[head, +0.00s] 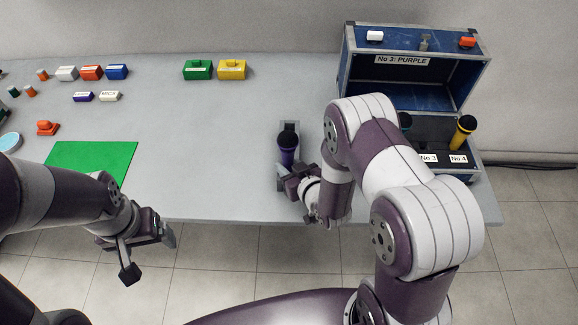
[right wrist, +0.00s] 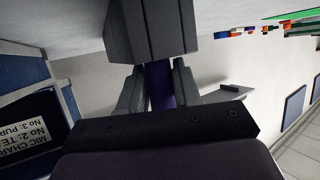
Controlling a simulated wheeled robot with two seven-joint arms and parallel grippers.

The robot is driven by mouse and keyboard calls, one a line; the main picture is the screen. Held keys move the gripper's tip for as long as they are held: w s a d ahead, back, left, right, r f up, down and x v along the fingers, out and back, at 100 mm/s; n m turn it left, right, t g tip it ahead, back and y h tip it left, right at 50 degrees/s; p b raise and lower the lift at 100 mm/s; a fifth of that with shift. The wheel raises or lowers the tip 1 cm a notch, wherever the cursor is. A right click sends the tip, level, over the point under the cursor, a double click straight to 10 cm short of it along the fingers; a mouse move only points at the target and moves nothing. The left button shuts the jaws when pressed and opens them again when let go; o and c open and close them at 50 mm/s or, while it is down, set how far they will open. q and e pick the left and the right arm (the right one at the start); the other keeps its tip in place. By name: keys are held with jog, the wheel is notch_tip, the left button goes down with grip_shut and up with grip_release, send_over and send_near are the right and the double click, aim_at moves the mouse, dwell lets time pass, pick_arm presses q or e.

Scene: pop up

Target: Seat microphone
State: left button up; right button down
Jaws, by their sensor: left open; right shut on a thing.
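A purple microphone (head: 287,153) with a dark head is upright near the table's front edge. My right gripper (head: 287,172) is shut on it low down; in the right wrist view its purple body (right wrist: 160,86) shows between the fingers. My arm hides part of the case. My left gripper (head: 150,253) is open and empty, off the table's front edge.
A green mat (head: 92,160) lies at the left. Green (head: 197,69) and yellow (head: 232,69) blocks, several small coloured blocks and an orange object (head: 47,128) lie at the back and left. The table (head: 215,130) is clear between the mat and the purple microphone.

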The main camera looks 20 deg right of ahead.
jog(key=shift+r+p, duration=1.4)
jog(key=shift+r, duration=0.1)
jog(key=shift+d, duration=0.1)
jog(key=shift+f, duration=0.25)
jog(key=shift+f+b, duration=1.3)
jog(key=shift+b, duration=0.05)
jog(key=shift+r, duration=0.1)
